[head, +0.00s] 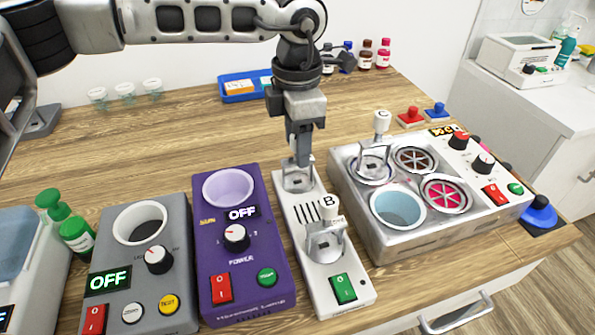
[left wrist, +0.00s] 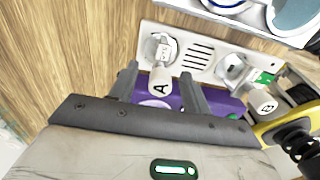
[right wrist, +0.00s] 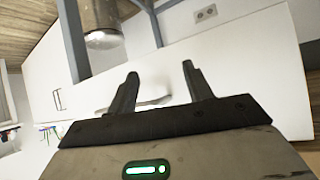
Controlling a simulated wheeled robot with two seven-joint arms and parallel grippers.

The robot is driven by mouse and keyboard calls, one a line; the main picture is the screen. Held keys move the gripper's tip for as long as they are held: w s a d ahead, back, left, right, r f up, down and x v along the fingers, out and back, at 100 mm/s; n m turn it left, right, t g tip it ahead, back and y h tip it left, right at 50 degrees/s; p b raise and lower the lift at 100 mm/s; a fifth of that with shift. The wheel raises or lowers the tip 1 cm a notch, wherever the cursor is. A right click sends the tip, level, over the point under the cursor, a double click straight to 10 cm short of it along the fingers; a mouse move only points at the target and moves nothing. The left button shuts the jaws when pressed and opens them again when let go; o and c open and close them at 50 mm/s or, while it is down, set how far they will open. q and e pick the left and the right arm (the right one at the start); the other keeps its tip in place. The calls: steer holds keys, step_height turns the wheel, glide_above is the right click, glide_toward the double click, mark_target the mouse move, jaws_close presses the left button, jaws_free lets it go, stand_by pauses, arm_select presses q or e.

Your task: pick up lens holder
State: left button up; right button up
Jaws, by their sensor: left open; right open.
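Several lens holders with lettered grips are in view. Lens holder A (left wrist: 160,82) stands in the far end of a white panel (head: 311,262); in the head view my left gripper (head: 299,165) largely hides it. My left gripper is open, and in the left wrist view its fingers (left wrist: 157,78) stand either side of A's grip; contact cannot be told. Lens holder B (head: 326,240) stands at the panel's near end. Lens holder C (head: 376,150) stands in the back left well of the grey box. My right gripper (right wrist: 160,75) is open and empty before a white cabinet front.
A purple device (head: 240,270) and a grey device (head: 145,270) are left of the panel. A grey four-well box (head: 420,240) is close on its right. Small glass cups (head: 125,90) and a blue tray (head: 240,96) stand behind. The table's back left is mostly clear.

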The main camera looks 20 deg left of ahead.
arm_select(q)
jaws_close()
steer(key=shift+r, duration=0.15)
